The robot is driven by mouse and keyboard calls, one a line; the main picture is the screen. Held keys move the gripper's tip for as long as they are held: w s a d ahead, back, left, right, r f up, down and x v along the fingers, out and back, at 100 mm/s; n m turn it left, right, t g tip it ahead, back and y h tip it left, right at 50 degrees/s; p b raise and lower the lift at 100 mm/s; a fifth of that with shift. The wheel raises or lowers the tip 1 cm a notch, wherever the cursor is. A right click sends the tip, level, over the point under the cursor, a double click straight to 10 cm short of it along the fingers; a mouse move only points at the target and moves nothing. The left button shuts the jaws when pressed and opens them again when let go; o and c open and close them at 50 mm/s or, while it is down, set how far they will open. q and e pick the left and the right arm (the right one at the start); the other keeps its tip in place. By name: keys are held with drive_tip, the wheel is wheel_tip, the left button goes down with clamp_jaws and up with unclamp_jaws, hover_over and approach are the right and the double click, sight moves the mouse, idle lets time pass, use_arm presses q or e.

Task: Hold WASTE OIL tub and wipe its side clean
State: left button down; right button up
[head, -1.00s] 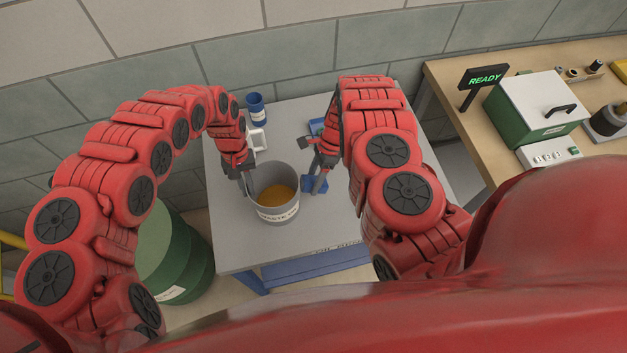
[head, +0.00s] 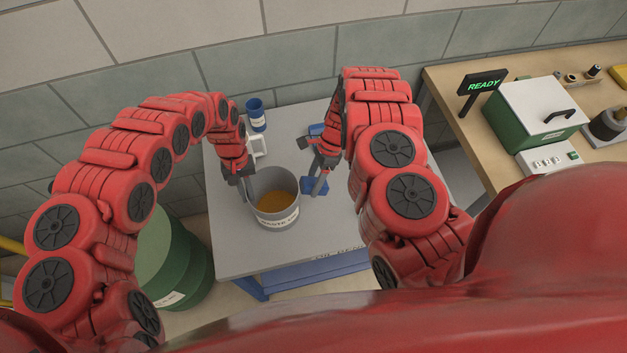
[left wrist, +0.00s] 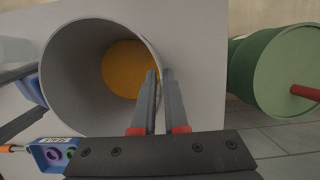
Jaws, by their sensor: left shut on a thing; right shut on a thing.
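The grey WASTE OIL tub (head: 260,215) stands on the grey table, brownish-orange oil inside and a white label on its front. In the left wrist view I look into the tub (left wrist: 70,75). My left gripper (head: 245,180) is shut on its left rim; one finger is inside the wall, one outside, in the left wrist view (left wrist: 160,85). My right gripper (head: 319,180) is shut on a blue pad (head: 316,187) at the tub's right side. Whether the pad touches the wall I cannot tell. Any dirt there is hidden.
A blue cup (head: 256,115) and a white handled thing (head: 258,147) stand behind the tub. A blue tray (left wrist: 50,155) holds small items. A green drum (head: 178,262) is left of the table (head: 230,245). A workbench with a READY sign (head: 484,85) is at right.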

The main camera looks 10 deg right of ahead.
drive_tip(key=shift+d+r, duration=0.75)
drive_tip(key=shift+d, duration=0.25)
drive_tip(key=shift+d+r, duration=0.75)
drive_tip(key=shift+d, duration=0.25)
use_arm(q)
drive_tip(key=c, duration=0.9)
unclamp_jaws()
drive_tip(key=v, duration=1.2)
